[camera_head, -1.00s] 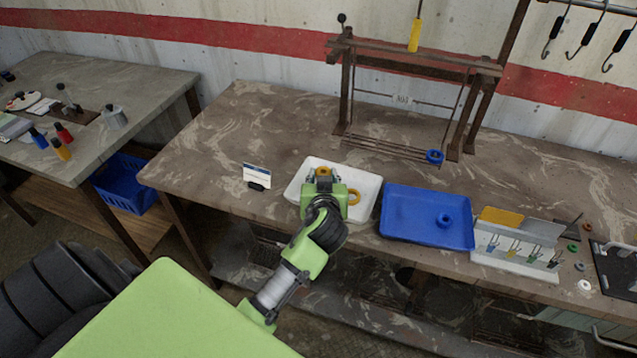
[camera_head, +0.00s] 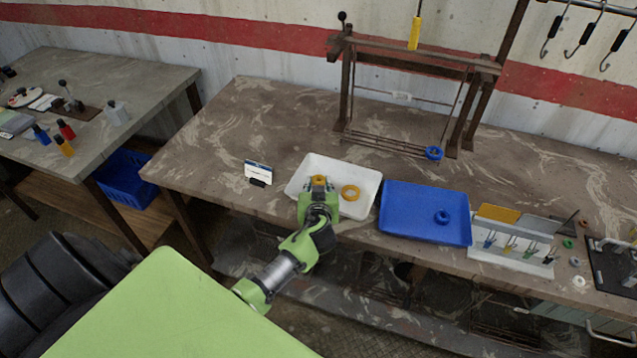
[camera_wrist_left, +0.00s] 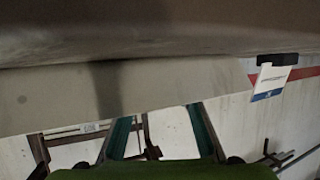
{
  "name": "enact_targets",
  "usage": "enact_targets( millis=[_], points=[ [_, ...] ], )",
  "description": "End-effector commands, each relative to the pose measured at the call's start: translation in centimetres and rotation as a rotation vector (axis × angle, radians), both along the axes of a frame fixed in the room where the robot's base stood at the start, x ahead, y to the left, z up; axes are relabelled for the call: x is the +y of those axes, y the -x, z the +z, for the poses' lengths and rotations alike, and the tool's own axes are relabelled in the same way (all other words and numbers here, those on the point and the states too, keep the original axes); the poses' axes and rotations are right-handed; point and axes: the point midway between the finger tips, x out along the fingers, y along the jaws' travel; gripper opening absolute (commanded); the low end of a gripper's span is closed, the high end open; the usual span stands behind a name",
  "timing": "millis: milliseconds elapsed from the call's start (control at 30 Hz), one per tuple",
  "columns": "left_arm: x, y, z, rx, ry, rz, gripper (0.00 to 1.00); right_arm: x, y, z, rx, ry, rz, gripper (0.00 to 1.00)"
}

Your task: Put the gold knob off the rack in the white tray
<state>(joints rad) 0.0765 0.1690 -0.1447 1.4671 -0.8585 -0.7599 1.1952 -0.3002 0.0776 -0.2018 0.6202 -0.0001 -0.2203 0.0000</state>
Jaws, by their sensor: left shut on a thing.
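The white tray (camera_head: 370,180) stands near the front edge of the bench. My left gripper (camera_head: 319,184) is over the left part of the tray, shut on a gold knob (camera_head: 319,179). Only the knob's top shows between the fingers; whether it touches the tray floor cannot be told. A gold ring-shaped piece (camera_head: 350,192) lies in the tray to the right of the gripper. The rack (camera_head: 400,60) stands behind the trays. In the left wrist view, the fingers (camera_wrist_left: 160,135) point up against the pale tray wall (camera_wrist_left: 150,90), and the knob is hidden. My right gripper is not in view.
A blue tray (camera_head: 400,225) with a blue ring (camera_head: 442,217) stands right of the white tray. Another blue ring (camera_head: 433,153) is at the rack's foot. A small label card (camera_head: 257,171) stands to the left. The bench's left end is clear.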

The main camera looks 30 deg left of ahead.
Motion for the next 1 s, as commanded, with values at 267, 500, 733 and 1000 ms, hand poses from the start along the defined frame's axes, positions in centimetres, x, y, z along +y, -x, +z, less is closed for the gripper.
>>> enact_targets(
  millis=[267, 500, 733, 1000],
  points=[
    [0.0, 0.0, -0.3, 0.0, 0.0, 0.001, 0.45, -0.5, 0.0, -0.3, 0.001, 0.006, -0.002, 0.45],
    [0.0, 0.0, -0.3, 0.0, 0.0, 0.001, 0.45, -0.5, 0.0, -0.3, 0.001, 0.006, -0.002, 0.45],
    [-0.3, 0.3, 0.1, 0.001, 0.001, -0.001, 0.45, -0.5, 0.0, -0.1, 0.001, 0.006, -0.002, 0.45],
    [-2.5, 3.8, 1.6, -0.001, 0.004, 0.001, 0.45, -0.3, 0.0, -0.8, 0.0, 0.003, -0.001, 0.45]
  ],
)
